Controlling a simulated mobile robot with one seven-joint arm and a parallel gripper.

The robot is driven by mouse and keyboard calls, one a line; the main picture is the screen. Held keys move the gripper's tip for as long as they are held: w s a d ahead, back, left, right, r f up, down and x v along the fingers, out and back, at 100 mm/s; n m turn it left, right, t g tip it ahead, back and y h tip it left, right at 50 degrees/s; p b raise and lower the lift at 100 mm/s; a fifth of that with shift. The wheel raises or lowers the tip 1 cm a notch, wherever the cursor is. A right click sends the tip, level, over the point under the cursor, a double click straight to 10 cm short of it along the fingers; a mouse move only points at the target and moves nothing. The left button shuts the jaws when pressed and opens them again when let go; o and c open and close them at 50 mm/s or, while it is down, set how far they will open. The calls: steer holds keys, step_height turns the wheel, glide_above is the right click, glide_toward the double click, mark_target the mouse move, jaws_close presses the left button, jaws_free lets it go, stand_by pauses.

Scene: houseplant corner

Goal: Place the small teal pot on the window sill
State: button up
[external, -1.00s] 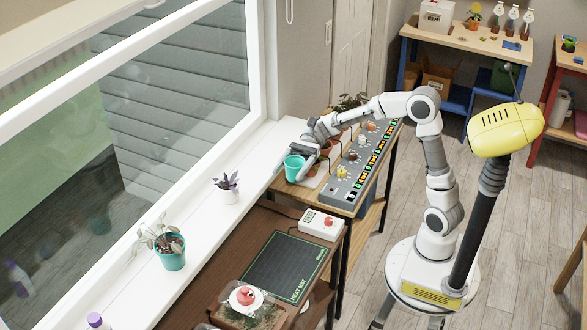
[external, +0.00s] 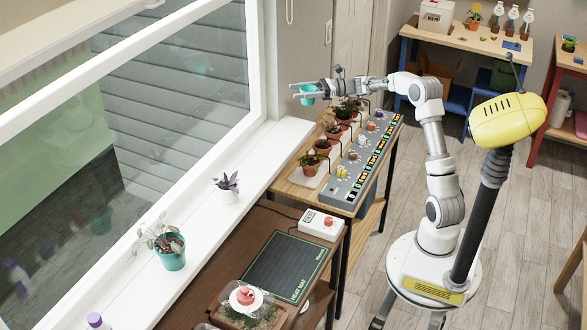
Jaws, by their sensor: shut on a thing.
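The small teal pot (external: 308,95) is held in the air by my gripper (external: 303,93). My gripper is shut on it, with the fingers pointing left in the picture. The pot is well above the far end of the white window sill (external: 232,190) and the wooden bench with potted plants. The fingers cover part of the pot, and I cannot see what is inside it. On the sill stand a white pot with a purple-leaved plant (external: 227,188) and a larger teal pot with a drooping plant (external: 170,248).
Several potted plants (external: 322,148) stand in a row on the bench beside a grey control box (external: 360,165). A purple-capped bottle (external: 97,321) stands at the sill's near end. A heat mat (external: 284,266) lies on the nearer table. The sill's far stretch is bare.

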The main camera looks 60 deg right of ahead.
steer(key=s+d+m+t+h, duration=0.2)
steer(key=d+m+h, duration=0.15)
steer(key=d, duration=1.05)
steer(key=shift+n+h, duration=0.25)
steer(key=w+a+f, duration=0.2)
steer(key=w+f, duration=0.1)
steer(key=f, duration=0.1)
steer(key=w+a+f, duration=0.2)
steer(key=w+f, duration=0.1)
steer(key=f, duration=0.1)
steer(key=w+a+f+b, duration=0.1)
steer(key=w+a+f, duration=0.1)
steer(key=w+f, duration=0.1)
steer(key=shift+a+f, duration=0.35)
steer(key=shift+f, duration=0.4)
steer(key=shift+w+a+f, duration=0.1)
steer(key=shift+w+f, duration=0.05)
steer(key=shift+f+b, duration=0.4)
steer(key=shift+f, duration=1.5)
steer(key=shift+f, duration=0.2)
steer(key=o, duration=1.3)
steer(key=shift+c, duration=0.2)
steer(key=shift+o, duration=0.2)
